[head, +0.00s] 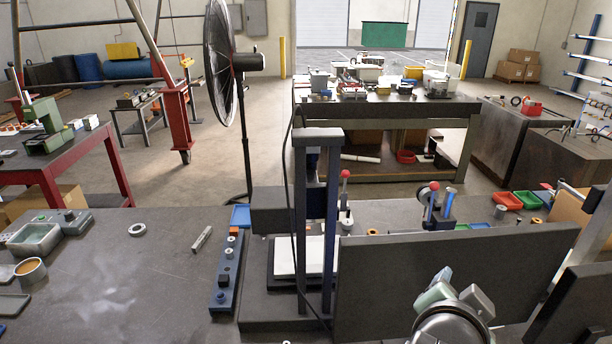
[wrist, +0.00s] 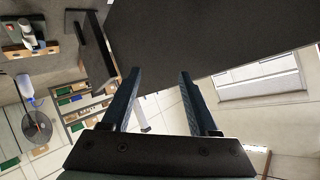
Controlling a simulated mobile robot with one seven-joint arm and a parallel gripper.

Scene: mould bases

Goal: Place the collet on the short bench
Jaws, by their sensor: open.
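My gripper (wrist: 161,73) shows in the wrist view with its two dark blue fingers apart and nothing between them. Its fingertips are not identifiable in the head view. I cannot identify the collet for certain. A small grey metal ring (head: 137,230) lies on the near dark bench top (head: 150,275). Small metal pieces (head: 231,243) stand in a blue strip holder (head: 226,275) to its right. Which surface is the short bench is not clear; a small grey bench (head: 143,107) stands at the back left.
A dark upright panel (head: 450,275) and a press-like frame (head: 318,200) stand on the near bench. A large fan (head: 222,70) stands behind it. A red-legged table (head: 75,165) is at left. A loaded workbench (head: 385,108) is behind. Open floor (head: 185,180) shows at left centre.

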